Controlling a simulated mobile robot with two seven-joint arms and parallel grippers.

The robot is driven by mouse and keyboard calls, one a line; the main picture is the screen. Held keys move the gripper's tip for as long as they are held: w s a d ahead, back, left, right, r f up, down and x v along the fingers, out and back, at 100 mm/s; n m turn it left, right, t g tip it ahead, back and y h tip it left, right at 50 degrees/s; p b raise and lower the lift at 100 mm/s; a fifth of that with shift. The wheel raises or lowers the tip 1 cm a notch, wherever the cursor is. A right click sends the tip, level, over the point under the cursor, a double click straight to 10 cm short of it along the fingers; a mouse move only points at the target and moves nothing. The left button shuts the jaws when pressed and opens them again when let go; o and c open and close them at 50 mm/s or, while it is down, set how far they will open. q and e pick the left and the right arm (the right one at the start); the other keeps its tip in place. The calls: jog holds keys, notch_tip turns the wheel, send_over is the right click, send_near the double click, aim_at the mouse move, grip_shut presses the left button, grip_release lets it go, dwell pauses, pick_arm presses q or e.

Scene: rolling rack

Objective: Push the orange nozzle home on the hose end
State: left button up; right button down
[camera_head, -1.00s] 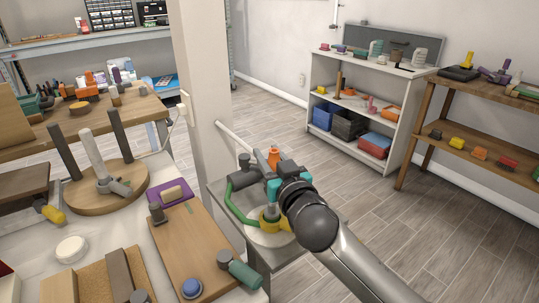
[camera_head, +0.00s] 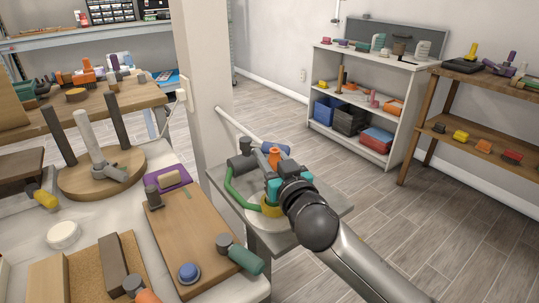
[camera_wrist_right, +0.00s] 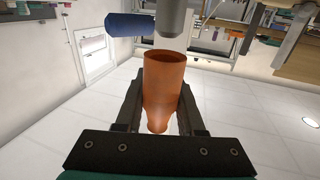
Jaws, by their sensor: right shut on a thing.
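The orange nozzle (camera_head: 273,157) is between the fingers of my right gripper (camera_head: 276,172), above the small grey stand. In the right wrist view the nozzle (camera_wrist_right: 162,88) is held between both dark fingers (camera_wrist_right: 160,100), with its wide open rim facing away from the palm. A grey cylinder (camera_wrist_right: 172,17), possibly the hose end, is just beyond the rim, roughly in line with it; whether they touch is unclear. The green hose (camera_head: 235,193) curves down the left side of the stand. My left gripper is not in view.
A blue cylinder (camera_wrist_right: 139,24) lies close beside the grey cylinder; it also shows behind the nozzle in the head view (camera_head: 275,147). A yellow ring (camera_head: 270,208) sits below my gripper. A cluttered table with a wooden board (camera_head: 200,235) is at left. Floor at right is clear.

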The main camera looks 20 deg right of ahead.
jog(key=shift+f, duration=0.1)
jog(key=shift+f+b, duration=1.5)
jog(key=shift+f, duration=0.4)
jog(key=shift+f, duration=0.15)
